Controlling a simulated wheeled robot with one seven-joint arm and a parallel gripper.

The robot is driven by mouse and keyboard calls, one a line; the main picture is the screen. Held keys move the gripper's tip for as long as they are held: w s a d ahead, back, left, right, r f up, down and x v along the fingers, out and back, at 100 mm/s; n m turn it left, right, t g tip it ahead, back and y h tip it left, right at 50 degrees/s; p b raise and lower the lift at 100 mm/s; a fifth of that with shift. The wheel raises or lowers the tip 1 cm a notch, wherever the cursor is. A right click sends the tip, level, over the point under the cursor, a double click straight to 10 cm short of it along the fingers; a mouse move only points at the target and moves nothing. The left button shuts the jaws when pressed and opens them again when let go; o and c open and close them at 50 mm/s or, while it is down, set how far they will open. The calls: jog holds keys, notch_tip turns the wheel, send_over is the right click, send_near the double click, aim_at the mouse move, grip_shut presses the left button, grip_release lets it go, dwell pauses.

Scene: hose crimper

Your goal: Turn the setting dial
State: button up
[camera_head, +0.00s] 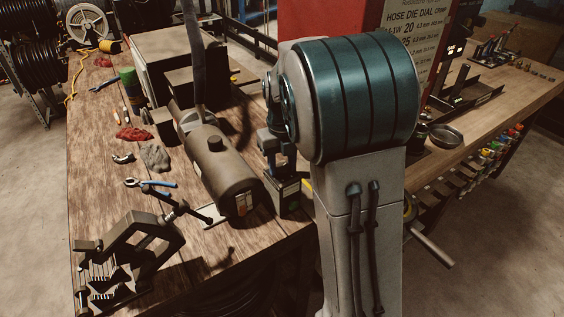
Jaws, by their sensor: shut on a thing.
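My gripper (279,170) points down at the right part of the wooden bench, just left of my large grey and teal arm. Its dark fingers are closed down at the top of a dark box-shaped unit (289,201) with a yellow label. The setting dial itself is too small and dark to make out, and the fingers hide the place where they grip. My arm covers what lies right of and behind the unit.
A brown motor cylinder (228,176) stands close left of my gripper. The wooden bench (100,165) holds a dark rack (137,250), a green cylinder (130,82), red and grey rags and hand tools. A second bench (455,150) with a round dish (445,136) stands at right.

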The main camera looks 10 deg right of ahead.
jog(key=o, duration=1)
